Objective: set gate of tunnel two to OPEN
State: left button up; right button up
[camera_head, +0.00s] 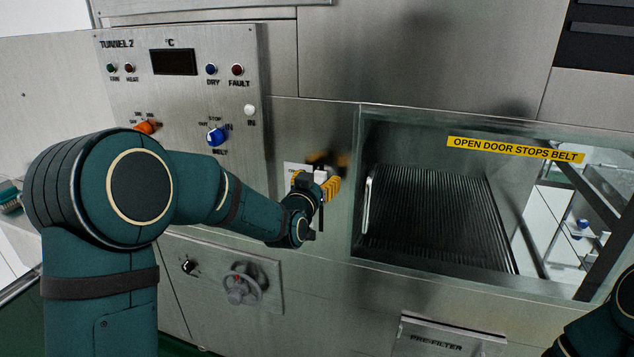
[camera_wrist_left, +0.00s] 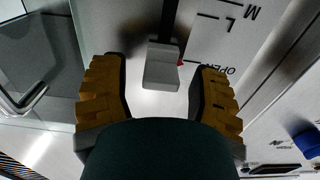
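The tunnel two gate control is a pale grey slider knob (camera_wrist_left: 162,66) with a small red pointer, on a dark vertical slot. In the left wrist view its scale is upside down, with M, L and OPEN marks. The pointer sits near the OPEN label (camera_wrist_left: 215,76), but I cannot tell if it lines up exactly. My left gripper (camera_head: 320,185) is at the slider plate, right of the TUNNEL 2 panel. In the left wrist view its yellow-padded fingers (camera_wrist_left: 160,95) are open on either side of the knob, with visible gaps. My right gripper is out of view.
The TUNNEL 2 panel (camera_head: 180,85) has an orange knob (camera_head: 146,127) and a blue BELT knob (camera_head: 217,136). The tunnel opening with its ribbed belt (camera_head: 435,215) and a vertical metal handle (camera_head: 368,205) is just right. A handwheel (camera_head: 243,287) is below.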

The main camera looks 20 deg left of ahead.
pick_arm(q)
jog(key=shift+s, duration=0.15)
jog(key=s, duration=1.1)
jog(key=shift+s+a, duration=0.2)
jog(key=shift+s, duration=0.15)
